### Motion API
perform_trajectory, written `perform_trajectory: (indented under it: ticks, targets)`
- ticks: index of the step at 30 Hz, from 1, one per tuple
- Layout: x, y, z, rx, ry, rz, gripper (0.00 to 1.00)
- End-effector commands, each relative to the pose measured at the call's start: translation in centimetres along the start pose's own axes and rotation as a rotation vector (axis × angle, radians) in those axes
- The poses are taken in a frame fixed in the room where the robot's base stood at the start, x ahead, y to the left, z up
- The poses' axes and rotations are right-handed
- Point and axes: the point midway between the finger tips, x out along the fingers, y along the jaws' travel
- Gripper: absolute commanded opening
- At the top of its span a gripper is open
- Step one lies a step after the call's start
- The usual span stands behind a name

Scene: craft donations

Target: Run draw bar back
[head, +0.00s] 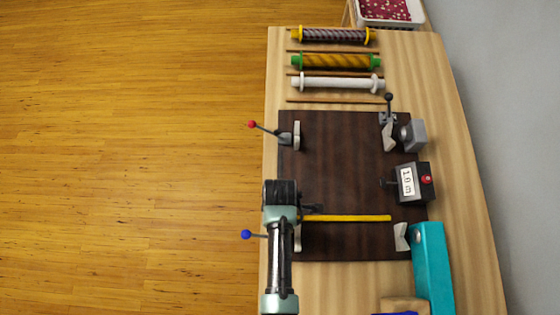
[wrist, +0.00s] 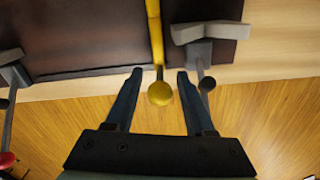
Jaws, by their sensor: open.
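The draw bar is a long yellow rod (head: 350,218) lying across the lower part of a dark brown board (head: 340,160). In the wrist view, its round yellow knob (wrist: 160,94) hangs past the board's edge. My gripper (wrist: 160,74) is open, with one finger on each side of the bar near the knob. Gaps show on both sides, so the fingers do not appear to grip it. In the head view my arm hides the knob end.
A red-knobbed lever (head: 252,125) and a blue-knobbed lever (head: 246,234) stick out from the board's left edge. A counter box (head: 412,181), a grey block (head: 412,134) and a teal arm (head: 428,265) stand on the right. Spools (head: 335,83) lie at the back.

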Motion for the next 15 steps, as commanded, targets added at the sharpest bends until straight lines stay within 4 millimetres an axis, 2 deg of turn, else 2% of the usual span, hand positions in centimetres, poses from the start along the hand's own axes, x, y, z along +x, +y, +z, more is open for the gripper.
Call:
perform_trajectory:
  ticks: [12,15]
  targets:
    - [0.66,0.05,0.0,0.0,0.0,0.002,0.54]
    - [0.65,0.05,0.0,0.001,0.0,0.001,0.36]
